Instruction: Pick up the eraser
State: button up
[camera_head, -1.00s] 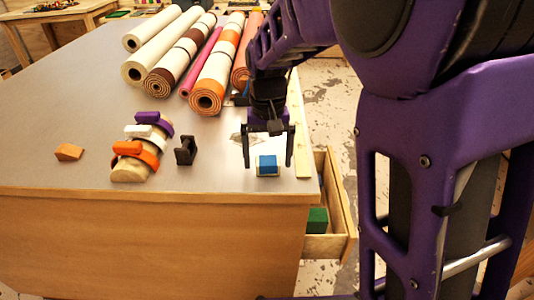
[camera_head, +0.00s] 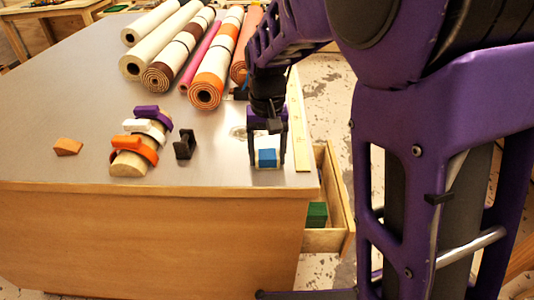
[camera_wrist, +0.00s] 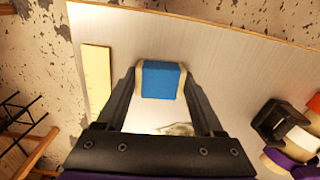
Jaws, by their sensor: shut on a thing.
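The eraser (camera_head: 267,157) is a small block with a blue middle and pale ends, near the front right corner of the table. It also shows in the wrist view (camera_wrist: 160,80), between my fingertips. My gripper (camera_head: 267,160) points down over it and is shut on it, one finger on each pale end. The eraser appears to be at table level; I cannot tell whether it is clear of the surface.
Rolls (camera_head: 206,90) lie at the back of the table. A wooden rack (camera_head: 128,165) with orange, white and purple pieces, a black dispenser (camera_head: 184,145) and an orange wedge (camera_head: 68,147) stand left. An open drawer (camera_head: 335,195) with a green block (camera_head: 317,214) juts out at right. A ruler (camera_wrist: 97,78) lies beside the eraser.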

aim_at(267, 154)
jog(key=shift+r, duration=0.15)
notch_tip(267, 154, up, 10)
jog(key=shift+f+p, duration=0.1)
jog(key=shift+p, duration=0.95)
